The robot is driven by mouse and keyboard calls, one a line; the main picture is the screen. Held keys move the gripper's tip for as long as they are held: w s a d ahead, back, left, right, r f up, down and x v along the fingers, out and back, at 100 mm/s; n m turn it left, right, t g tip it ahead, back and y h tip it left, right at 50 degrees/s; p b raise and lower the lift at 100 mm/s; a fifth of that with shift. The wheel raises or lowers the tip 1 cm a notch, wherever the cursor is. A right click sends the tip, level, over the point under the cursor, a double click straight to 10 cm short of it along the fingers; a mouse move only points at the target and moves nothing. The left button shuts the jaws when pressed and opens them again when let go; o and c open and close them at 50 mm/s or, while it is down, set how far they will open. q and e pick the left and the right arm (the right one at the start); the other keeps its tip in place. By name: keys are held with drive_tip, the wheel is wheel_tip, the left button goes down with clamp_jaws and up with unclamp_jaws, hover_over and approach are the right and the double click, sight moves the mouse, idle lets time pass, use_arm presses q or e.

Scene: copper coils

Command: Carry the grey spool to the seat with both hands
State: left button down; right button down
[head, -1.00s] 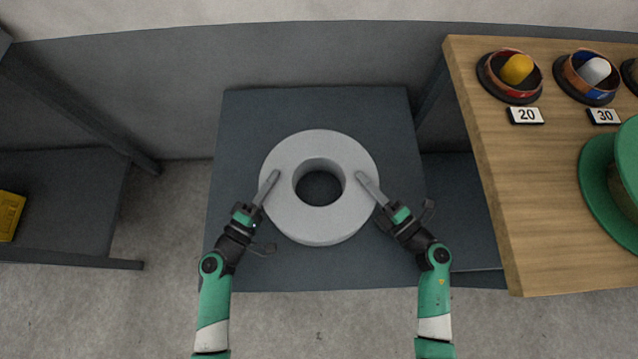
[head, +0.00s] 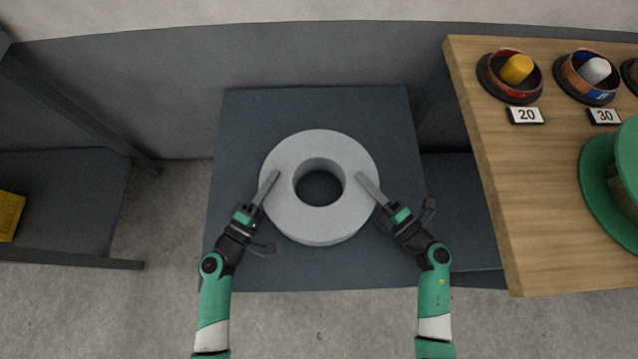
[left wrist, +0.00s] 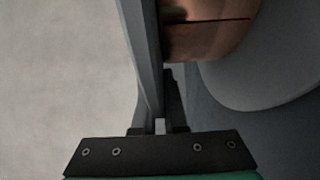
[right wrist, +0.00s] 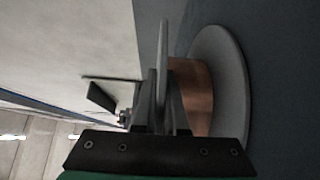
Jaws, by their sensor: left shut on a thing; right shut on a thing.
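The grey spool (head: 320,222) is a thick ring with a round hole, seen from above over the dark grey platform (head: 235,115). Its copper winding shows in the left wrist view (left wrist: 205,40) and the right wrist view (right wrist: 190,95), beside a grey flange. My left gripper (head: 270,184) is shut on the spool's left side, one finger over the top flange. My right gripper (head: 366,184) is shut on its right side in the same way. The lower fingers are mostly hidden in the head view. I cannot tell which thing is the seat, or whether the spool touches the platform.
A wooden table (head: 490,180) stands at the right with small coils (head: 510,77), number cards (head: 525,115) and a green round object (head: 598,195). A dark shelf (head: 70,200) holding a yellow item (head: 8,215) is at the left. Bare floor lies between shelf and platform.

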use_arm(q)
drive_tip(key=shift+r, duration=0.15)
use_arm(e)
drive_tip(key=shift+r, duration=0.15)
